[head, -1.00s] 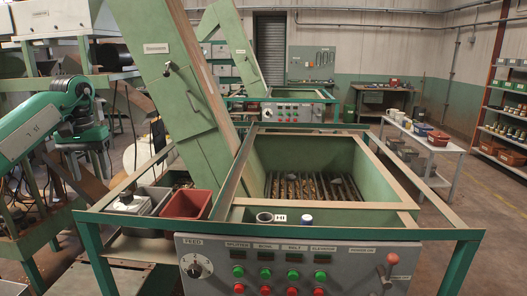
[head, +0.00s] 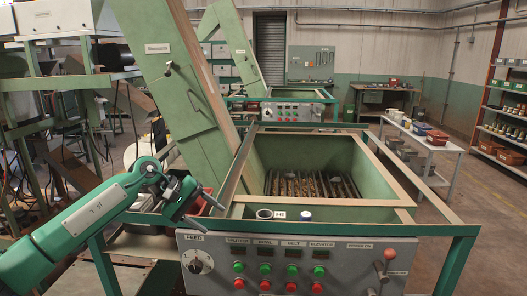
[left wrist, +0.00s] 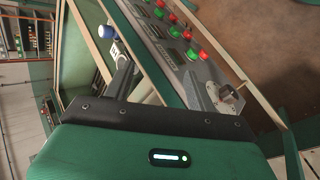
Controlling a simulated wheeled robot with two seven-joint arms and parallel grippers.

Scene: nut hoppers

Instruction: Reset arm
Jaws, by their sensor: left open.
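My left gripper (head: 207,211) is open, with nothing seen between its fingers. It is above the front left of the hopper frame, over the feed side of the control panel (head: 330,255). My green left arm comes in from the lower left. The left wrist view shows the two fingers apart, with the panel's buttons beyond. The green hopper (head: 320,160) has a slatted grate (head: 310,186) at its bottom. My right gripper is in no view.
The red bin (head: 209,200) is mostly hidden behind my gripper. A green elevator chute (head: 190,90) rises behind.

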